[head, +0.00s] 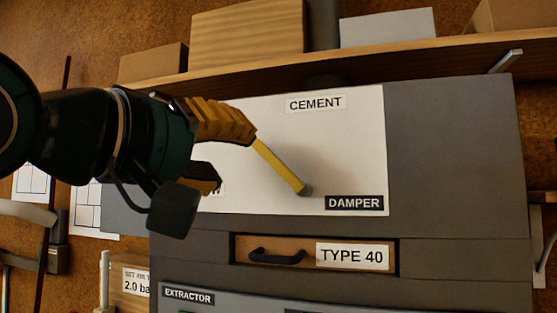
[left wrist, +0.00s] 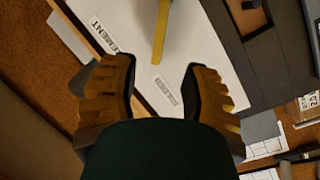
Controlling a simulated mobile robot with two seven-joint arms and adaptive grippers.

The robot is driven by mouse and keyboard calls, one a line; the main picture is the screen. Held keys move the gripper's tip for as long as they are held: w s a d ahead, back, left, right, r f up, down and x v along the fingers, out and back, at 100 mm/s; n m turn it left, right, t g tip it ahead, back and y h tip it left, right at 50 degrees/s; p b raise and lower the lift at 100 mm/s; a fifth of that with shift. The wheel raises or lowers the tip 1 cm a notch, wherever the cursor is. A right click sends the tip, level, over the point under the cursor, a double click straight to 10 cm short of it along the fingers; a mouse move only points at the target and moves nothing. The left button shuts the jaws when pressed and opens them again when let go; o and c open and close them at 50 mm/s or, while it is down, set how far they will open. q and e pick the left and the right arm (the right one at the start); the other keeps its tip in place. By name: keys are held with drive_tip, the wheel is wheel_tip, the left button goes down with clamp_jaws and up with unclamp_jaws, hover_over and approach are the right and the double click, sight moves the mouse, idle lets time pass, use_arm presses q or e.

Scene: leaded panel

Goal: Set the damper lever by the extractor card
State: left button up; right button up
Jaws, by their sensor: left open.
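The yellow damper lever (head: 280,166) is on a white plate (head: 350,140) marked CEMENT at top and DAMPER at lower right. It runs from a grey pivot near the DAMPER label up and left. My left gripper (head: 236,160) is open at the lever's free end; its upper finger overlaps that end in the head view. In the left wrist view the lever (left wrist: 161,35) ends between the open fingertips, with no visible grip. A third label is partly hidden by the gripper. A panel marked EXTRACTOR (head: 187,296) shows at the bottom, mostly cut off. My right gripper is out of view.
A drawer-like slot with a black handle (head: 277,257) and a TYPE 40 label (head: 352,256) lies below the plate. A wooden shelf (head: 440,62) with boxes runs above. A 2.0 tag (head: 136,281) is at lower left. The plate right of the lever is clear.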

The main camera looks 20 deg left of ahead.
sight(272, 162)
use_arm(q)
drive_tip(key=p+x, duration=0.1)
drive_tip(key=x, duration=0.9)
drive_tip(key=shift+w+p, duration=0.35)
drive_tip(key=shift+o, duration=0.2)
clamp_jaws()
